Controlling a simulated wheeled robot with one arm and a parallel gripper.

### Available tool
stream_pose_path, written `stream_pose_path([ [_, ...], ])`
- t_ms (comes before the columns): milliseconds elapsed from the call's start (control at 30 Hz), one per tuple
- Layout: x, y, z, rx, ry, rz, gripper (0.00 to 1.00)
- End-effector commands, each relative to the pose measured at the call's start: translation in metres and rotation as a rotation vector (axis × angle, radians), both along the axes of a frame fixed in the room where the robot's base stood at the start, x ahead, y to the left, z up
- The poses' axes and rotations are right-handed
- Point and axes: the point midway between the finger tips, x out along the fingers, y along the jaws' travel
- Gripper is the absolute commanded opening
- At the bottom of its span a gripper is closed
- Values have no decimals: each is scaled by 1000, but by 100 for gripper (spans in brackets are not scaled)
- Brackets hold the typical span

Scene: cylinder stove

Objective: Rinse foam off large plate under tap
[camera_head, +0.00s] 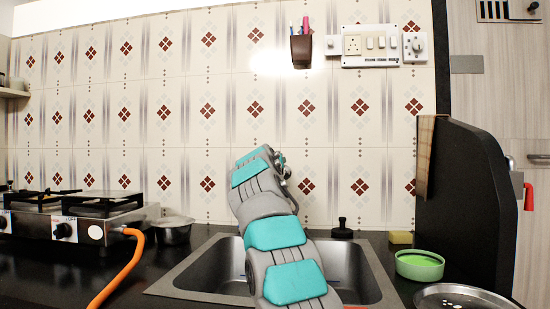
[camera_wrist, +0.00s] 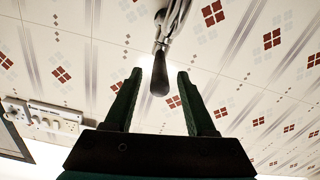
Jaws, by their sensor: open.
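My gripper (camera_wrist: 159,74) is open in the wrist view, its two dark green fingers spread with nothing held. A chrome tap part (camera_wrist: 173,25) with a dark rounded end (camera_wrist: 159,78) reaches down between the fingertips in that picture. I see no contact, and its depth relative to the fingers is unclear. In the head view my arm stands over the steel sink (camera_head: 195,275) and hides its middle. A bit of chrome (camera_head: 285,168) shows beside the arm. A round steel plate (camera_head: 425,300) with pale spots lies at the lower right, cut off by the picture edge.
A green bowl (camera_head: 420,265) and a yellow sponge (camera_head: 401,238) are right of the sink, before a black partition (camera_head: 470,200). A dark bottle (camera_head: 342,229) stands behind the sink. At left are a steel bowl (camera_head: 172,231), stove (camera_head: 70,220) and orange hose (camera_head: 120,275).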

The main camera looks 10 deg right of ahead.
Motion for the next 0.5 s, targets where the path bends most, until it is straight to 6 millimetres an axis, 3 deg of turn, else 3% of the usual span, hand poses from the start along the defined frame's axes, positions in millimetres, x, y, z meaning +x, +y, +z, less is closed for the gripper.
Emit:
stream_pose_path([
  [200,16,-4,3,1,-2,1,56],
  [500,23,-6,1,0,-1,2,56],
])
